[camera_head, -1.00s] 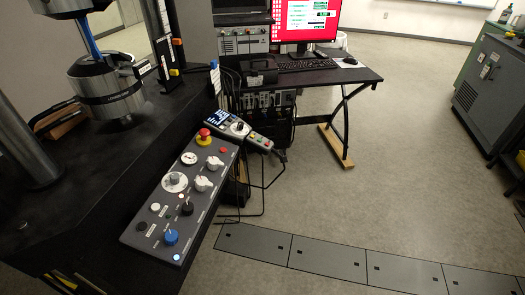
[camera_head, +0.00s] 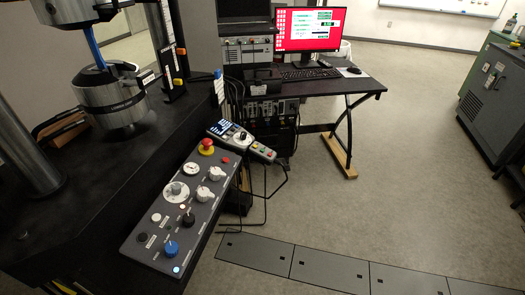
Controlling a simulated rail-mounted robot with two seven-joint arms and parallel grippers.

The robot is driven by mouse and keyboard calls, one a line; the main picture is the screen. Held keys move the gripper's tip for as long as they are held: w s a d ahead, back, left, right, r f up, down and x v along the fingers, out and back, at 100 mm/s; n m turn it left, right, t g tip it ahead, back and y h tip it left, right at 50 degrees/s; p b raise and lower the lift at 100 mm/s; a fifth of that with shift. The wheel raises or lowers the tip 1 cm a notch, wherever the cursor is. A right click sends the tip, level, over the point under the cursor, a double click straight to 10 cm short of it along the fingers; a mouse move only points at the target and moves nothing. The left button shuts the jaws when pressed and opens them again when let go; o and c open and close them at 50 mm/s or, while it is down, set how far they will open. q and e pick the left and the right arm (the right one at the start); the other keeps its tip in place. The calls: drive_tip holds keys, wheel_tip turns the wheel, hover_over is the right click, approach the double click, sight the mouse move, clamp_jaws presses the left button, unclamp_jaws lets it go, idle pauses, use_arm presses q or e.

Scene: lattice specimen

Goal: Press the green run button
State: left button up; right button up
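The control panel (camera_head: 150,262) slopes along the front of the black machine table, with a red mushroom button (camera_head: 206,147), white knobs, a blue knob (camera_head: 171,248) and several small buttons. The monitor (camera_head: 307,30) shows a red screen with green fields. I cannot single out the run button. Neither of my grippers is in view.
The testing machine's lower grip (camera_head: 112,102) and a blue strip (camera_head: 93,47) are at upper left. A black desk (camera_head: 340,82) carries a keyboard (camera_head: 308,74) and mouse. Grey cabinets (camera_head: 496,85) stand at right. Cables hang beside the panel. The middle floor (camera_head: 400,150) is clear.

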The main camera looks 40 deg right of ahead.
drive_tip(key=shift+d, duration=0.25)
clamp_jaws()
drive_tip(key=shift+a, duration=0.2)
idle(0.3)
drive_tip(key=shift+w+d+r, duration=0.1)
